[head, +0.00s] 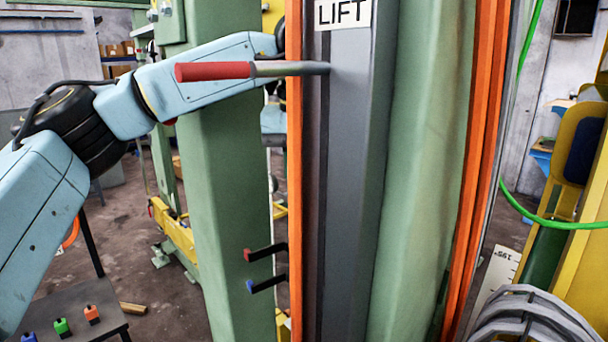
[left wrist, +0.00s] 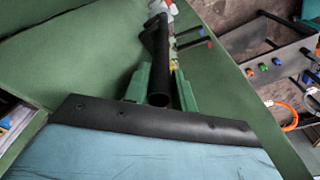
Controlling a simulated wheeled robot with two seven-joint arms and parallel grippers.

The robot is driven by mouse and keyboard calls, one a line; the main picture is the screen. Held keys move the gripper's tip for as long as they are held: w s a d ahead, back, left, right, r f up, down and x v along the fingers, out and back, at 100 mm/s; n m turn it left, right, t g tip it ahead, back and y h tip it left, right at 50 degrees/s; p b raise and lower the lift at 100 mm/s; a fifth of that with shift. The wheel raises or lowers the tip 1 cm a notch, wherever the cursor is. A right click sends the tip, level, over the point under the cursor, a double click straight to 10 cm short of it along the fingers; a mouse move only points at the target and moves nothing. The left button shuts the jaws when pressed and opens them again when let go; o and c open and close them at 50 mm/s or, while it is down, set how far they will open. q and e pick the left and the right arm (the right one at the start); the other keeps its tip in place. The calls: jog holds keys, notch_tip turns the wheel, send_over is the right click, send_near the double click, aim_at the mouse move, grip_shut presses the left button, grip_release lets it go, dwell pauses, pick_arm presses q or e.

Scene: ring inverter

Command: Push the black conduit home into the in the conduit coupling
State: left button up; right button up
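In the left wrist view a black conduit (left wrist: 162,78) runs away from the camera, with its open round end facing me and a bend farther up. The green fingers of my left gripper (left wrist: 161,88) lie against both sides of it, shut on it. At the far end of the conduit is a small pale and red part (left wrist: 170,8), too small to tell whether it is the coupling or whether they touch. My right gripper is in neither view.
A grey post marked LIFT (head: 345,150) has a red-handled lever (head: 213,71) sticking out left in front of my arm. Two black pegs with red (head: 265,252) and blue (head: 267,283) ends stick out below. A table with coloured blocks (head: 62,326) stands lower left.

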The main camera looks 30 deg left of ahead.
pick_arm(q)
jog(key=o, duration=0.4)
jog(key=shift+s+f, duration=0.1)
jog(key=shift+f, duration=0.25)
